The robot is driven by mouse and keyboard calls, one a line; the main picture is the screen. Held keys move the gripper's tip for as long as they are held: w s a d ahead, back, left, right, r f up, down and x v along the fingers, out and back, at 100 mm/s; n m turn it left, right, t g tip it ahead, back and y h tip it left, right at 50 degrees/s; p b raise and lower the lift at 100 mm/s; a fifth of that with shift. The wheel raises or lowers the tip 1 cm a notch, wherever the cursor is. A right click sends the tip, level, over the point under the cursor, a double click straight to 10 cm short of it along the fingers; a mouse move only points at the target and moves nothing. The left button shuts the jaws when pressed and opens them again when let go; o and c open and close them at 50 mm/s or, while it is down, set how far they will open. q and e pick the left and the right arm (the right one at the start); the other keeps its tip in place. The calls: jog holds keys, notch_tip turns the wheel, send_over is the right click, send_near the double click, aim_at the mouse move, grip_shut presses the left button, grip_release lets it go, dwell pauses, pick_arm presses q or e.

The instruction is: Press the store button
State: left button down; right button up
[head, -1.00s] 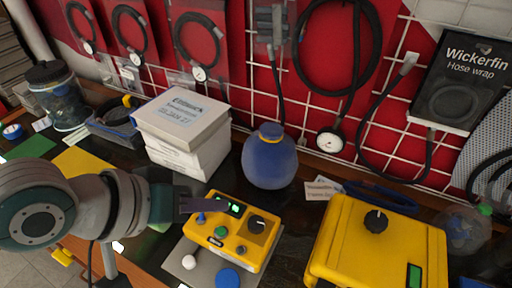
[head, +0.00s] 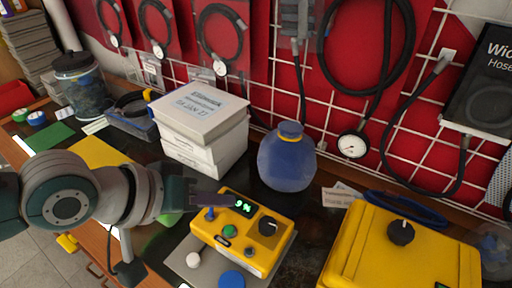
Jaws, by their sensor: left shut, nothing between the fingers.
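A small yellow tester box (head: 237,258) with a lit green display (head: 243,206) sits on a grey plate at the lower middle. Its top carries a blue toggle (head: 210,214), a green button (head: 229,231), a small dark button (head: 249,252) and a black knob (head: 268,226). I cannot read which control is the store button. My left gripper (head: 228,200) is shut and empty, its dark fingers over the box's far left edge beside the display and above the blue toggle. I cannot tell whether it touches the box. My right gripper is out of view.
A white ball-topped piece (head: 193,260) and a blue disc (head: 231,279) are at the grey plate's front. White boxes (head: 204,141) and a blue round bottle (head: 287,160) stand behind. A larger yellow case (head: 378,250) is to the right. Hoses hang on the red wall.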

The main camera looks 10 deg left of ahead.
pick_arm(q)
jog(key=b, duration=0.4)
send_over(229, 230)
jog(key=f, duration=0.3)
jog(key=s+f, duration=0.1)
jog(key=shift+a+f, duration=0.3)
jog(key=shift+f+b, duration=0.35)
jog(key=shift+f, duration=0.35)
dwell(0.6)
jog(key=shift+f+b, duration=0.3)
jog(key=shift+f, duration=0.1)
jog(key=shift+f+b, duration=0.45)
jog(key=shift+f, duration=0.05)
dwell(0.5)
dwell(0.4)
jog(key=shift+r+p, duration=0.9)
jog(key=shift+p, duration=0.1)
jog(key=shift+r, duration=0.1)
